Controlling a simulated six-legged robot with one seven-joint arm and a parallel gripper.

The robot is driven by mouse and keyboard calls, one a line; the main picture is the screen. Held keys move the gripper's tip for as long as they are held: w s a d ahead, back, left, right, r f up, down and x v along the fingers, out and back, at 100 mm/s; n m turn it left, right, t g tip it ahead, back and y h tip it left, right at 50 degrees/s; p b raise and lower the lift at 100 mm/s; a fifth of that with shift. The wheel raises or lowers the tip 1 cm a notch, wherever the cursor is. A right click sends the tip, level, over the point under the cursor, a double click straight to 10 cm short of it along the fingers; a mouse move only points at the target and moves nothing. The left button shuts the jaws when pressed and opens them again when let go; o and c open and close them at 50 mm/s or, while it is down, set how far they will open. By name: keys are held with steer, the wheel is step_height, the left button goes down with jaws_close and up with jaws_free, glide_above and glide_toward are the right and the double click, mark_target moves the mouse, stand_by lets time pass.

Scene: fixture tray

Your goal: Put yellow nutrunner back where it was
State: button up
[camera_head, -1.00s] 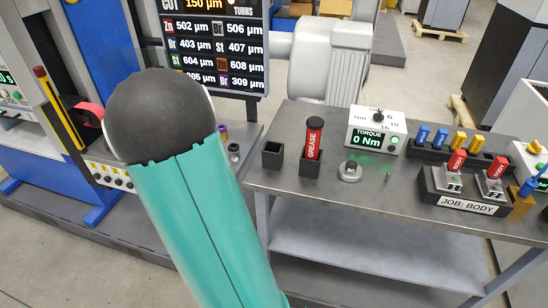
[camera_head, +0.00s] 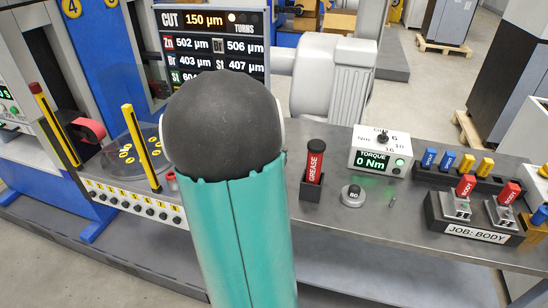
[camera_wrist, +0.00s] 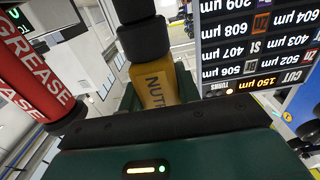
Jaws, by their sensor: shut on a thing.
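The lower end of the nutrunner is hidden behind the gripper body. In the head view my teal arm with its black joint covers the gripper and the nutrunner.
A red grease tube (camera_head: 315,165) stands in a black holder on the grey bench (camera_head: 335,215), just right of my arm; it looms left in the wrist view (camera_wrist: 30,72). A torque box (camera_head: 380,152), a round "80" piece (camera_head: 353,196) and the JOB: BODY fixture (camera_head: 476,232) stand farther right.

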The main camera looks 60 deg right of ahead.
steer(key=shift+f, duration=2.4)
steer(key=shift+f, duration=0.1)
steer(key=o, duration=1.1)
steer(key=shift+f, duration=0.1)
steer(key=shift+c, duration=0.2)
